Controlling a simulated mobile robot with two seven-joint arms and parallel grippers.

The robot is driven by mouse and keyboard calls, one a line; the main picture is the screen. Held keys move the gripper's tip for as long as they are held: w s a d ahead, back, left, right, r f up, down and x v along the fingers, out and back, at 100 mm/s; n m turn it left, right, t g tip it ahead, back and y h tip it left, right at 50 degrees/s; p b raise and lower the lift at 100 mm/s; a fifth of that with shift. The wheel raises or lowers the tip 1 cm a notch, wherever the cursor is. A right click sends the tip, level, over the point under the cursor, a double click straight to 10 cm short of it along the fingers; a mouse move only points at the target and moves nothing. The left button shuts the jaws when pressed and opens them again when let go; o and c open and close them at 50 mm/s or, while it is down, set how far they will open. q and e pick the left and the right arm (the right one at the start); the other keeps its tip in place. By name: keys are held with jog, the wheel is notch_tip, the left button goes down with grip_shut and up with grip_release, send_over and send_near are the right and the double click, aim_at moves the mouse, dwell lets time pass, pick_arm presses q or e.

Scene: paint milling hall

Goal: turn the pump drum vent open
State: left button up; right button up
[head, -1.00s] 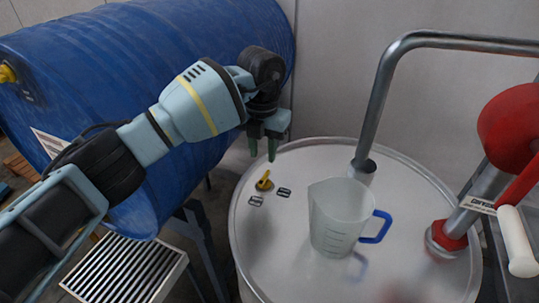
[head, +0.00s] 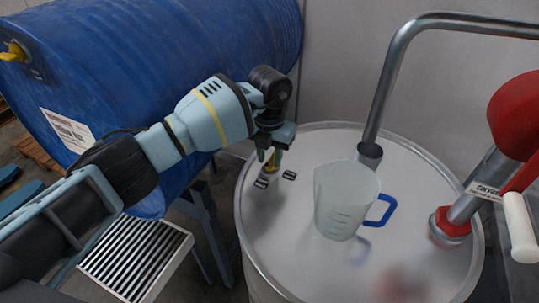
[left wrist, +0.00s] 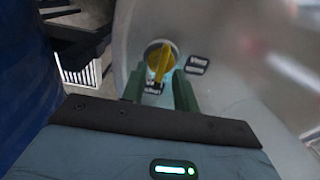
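The pump drum vent (head: 271,163) is a small yellow handle on the pale drum lid (head: 290,240), near its far left rim. In the left wrist view the yellow handle (left wrist: 160,58) sits on a round dark-rimmed base and points roughly toward my gripper. My left gripper (head: 268,152) is just above the vent and partly hides it in the head view. In the left wrist view its green fingers (left wrist: 159,80) are apart, one on each side of the handle's near end. I cannot tell whether they touch it. My right gripper is not in view.
Two small label plates (head: 289,175) lie beside the vent. A clear jug (head: 340,205) with a blue handle stands on the lid to the right. A bent metal pipe (head: 380,95) and a red pump (head: 520,115) rise beyond. A blue drum (head: 130,60) lies at left.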

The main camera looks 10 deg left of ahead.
pick_arm(q)
jog(key=c, duration=0.5)
grip_shut()
